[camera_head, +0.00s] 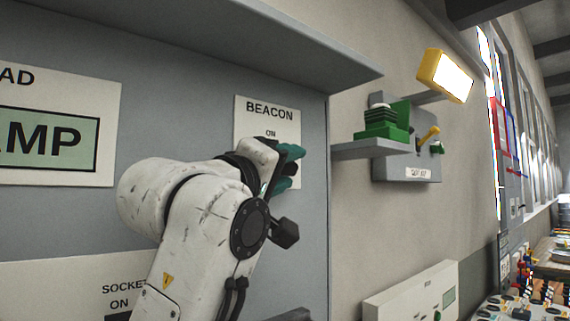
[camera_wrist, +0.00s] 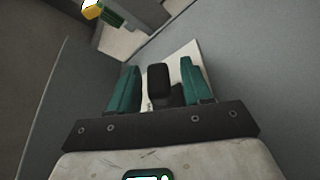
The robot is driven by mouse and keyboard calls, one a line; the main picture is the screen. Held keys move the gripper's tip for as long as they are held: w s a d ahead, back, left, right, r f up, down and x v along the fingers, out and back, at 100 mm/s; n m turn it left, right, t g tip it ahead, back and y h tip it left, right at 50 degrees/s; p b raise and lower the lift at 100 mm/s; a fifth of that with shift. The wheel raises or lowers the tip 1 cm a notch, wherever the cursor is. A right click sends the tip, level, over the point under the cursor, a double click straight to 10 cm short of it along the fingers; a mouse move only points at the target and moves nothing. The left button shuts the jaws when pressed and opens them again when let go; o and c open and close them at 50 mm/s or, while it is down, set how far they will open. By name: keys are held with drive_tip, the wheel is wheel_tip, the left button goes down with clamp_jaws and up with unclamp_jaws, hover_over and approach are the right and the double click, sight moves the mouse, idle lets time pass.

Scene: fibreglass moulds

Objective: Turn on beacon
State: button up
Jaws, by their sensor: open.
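The white plate marked BEACON (camera_head: 268,112), with ON below it, is on the grey panel in the head view. My gripper (camera_head: 289,167) is in front of its lower part, hiding what is there. In the wrist view my gripper (camera_wrist: 155,68) is open, with one teal finger on each side of a black switch handle (camera_wrist: 159,82). Gaps show between the handle and both fingers. Behind the handle is the white plate (camera_wrist: 184,62). The handle's position relative to the ON mark cannot be told.
A grey ledge (camera_head: 230,40) overhangs the panel. To the right, a wall shelf (camera_head: 370,150) holds a green stacked object (camera_head: 383,127), below a yellow lamp (camera_head: 443,76) with a bright face. A SOCKET plate (camera_head: 75,283) is at lower left. A pale box (camera_head: 412,298) stands at lower right.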

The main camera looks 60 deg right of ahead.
drive_tip(key=shift+c, duration=0.2)
clamp_jaws()
drive_tip(key=shift+s+n, duration=0.1)
drive_tip(key=shift+n, duration=0.2)
drive_tip(key=n, duration=0.1)
drive_tip(key=r+n+y+b, duration=0.1)
drive_tip(key=shift+s+a+n+t, duration=0.1)
drive_tip(key=shift+s+n+t, duration=0.1)
drive_tip(key=shift+n+t, duration=0.15)
drive_tip(key=n, duration=0.1)
drive_tip(key=r+n+y, duration=0.1)
drive_tip(key=n, duration=0.1)
drive_tip(key=shift+s+r+n+t+y, duration=0.1)
drive_tip(key=shift+r+n+t+y, duration=0.15)
drive_tip(key=shift+n+y, duration=0.15)
drive_tip(key=n, duration=0.1)
drive_tip(key=r+n+y, duration=0.1)
drive_tip(key=n, duration=0.1)
drive_tip(key=shift+r, duration=0.3)
drive_tip(key=shift+w+r+n+g+y+p, duration=0.2)
drive_tip(key=shift+r+n+g+y+p, duration=0.15)
drive_tip(key=shift+n+p, duration=0.3)
drive_tip(key=shift+w+r+n+g+y+p, duration=0.2)
drive_tip(key=shift+n+g+y+p, duration=0.2)
drive_tip(key=shift+n, duration=0.4)
